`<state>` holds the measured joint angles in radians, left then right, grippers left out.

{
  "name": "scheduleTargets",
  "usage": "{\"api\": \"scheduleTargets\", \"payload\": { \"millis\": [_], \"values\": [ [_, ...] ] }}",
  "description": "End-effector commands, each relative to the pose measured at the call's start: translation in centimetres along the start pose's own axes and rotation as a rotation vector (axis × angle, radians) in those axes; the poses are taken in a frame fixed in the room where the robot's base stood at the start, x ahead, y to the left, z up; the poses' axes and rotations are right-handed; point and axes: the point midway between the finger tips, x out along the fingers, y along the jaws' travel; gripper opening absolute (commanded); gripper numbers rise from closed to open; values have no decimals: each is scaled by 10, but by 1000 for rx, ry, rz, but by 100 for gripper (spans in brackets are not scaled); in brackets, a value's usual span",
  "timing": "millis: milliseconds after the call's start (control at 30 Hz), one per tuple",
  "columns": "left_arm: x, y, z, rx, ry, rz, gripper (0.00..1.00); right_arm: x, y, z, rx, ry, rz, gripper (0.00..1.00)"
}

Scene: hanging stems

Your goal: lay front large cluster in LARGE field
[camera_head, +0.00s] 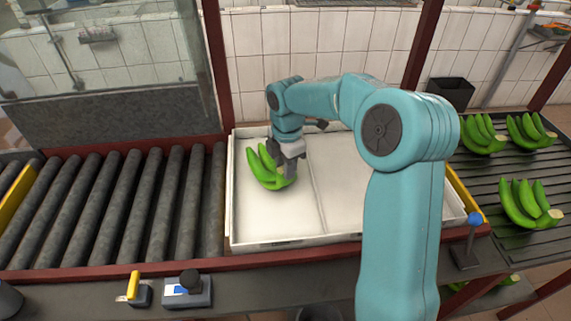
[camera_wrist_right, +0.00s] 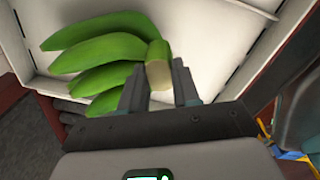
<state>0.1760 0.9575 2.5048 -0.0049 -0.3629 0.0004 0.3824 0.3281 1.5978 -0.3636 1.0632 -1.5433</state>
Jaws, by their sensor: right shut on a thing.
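A green banana cluster (camera_head: 263,170) is in the left field of the white tray (camera_head: 236,215). My right gripper (camera_head: 289,172) is shut on the cluster's cut stem end. In the right wrist view the cluster (camera_wrist_right: 105,62) fans out to the left, and its pale stem sits between the fingers of my right gripper (camera_wrist_right: 160,85). Whether the cluster rests on the tray floor or hangs just above it, I cannot tell. My left gripper is not in view.
A divider (camera_head: 315,195) splits the tray; my right arm hides much of the right field. Several other clusters (camera_head: 528,203) lie on the dark slatted rack at right. Rollers (camera_head: 140,205) run to the left. A yellow lever (camera_head: 133,287) stands in front.

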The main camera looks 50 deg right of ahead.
Motion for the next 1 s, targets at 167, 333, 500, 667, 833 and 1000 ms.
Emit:
{"api": "scheduleTargets", "payload": {
  "millis": [167, 333, 500, 667, 833, 1000],
  "values": [
    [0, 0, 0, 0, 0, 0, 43, -1, 1, 0, 1, -1, 5, 61],
    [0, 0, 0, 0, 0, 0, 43, 2, -1, 0, -1, 0, -5, 61],
    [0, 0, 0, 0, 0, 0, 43, -7, 0, 0, 0, 0, -2, 61],
    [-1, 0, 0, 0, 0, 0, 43, -40, 1, 0, 0, -1, 6, 61],
    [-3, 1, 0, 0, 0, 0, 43, -88, 0, 0, 0, 0, 7, 61],
    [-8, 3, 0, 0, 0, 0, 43, -130, 0, 0, 0, 0, 7, 61]
  ]
}}
